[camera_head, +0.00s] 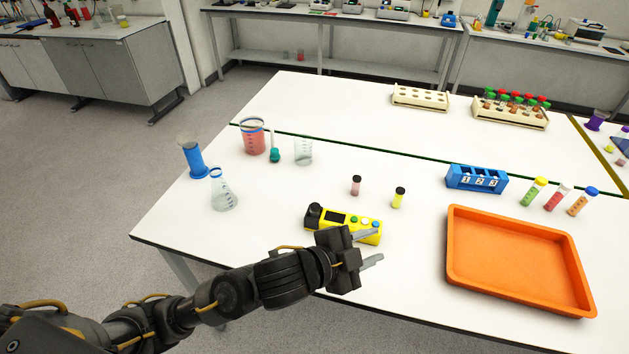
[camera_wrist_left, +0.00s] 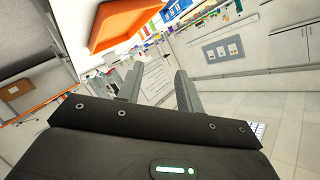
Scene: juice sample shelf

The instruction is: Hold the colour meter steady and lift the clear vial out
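The yellow and black colour meter (camera_head: 335,218) lies on the white table in the head view, with a dark screen and coloured buttons. Its black end (camera_head: 313,213) points left. I cannot make out a clear vial in it. My left gripper (camera_head: 373,248) is open and empty at the meter's right end and near side, covering part of it. I cannot tell if they touch. Its two fingers also stand apart in the left wrist view (camera_wrist_left: 158,88). A pink vial (camera_head: 356,186) and a yellow vial (camera_head: 398,198) stand behind the meter. My right gripper is not in view.
An orange tray (camera_head: 515,258) lies to the right. A blue numbered rack (camera_head: 476,179) and several coloured tubes stand behind it. A flask (camera_head: 223,190), a blue cylinder (camera_head: 191,158) and beakers (camera_head: 303,150) stand at the left. The table's front left is clear.

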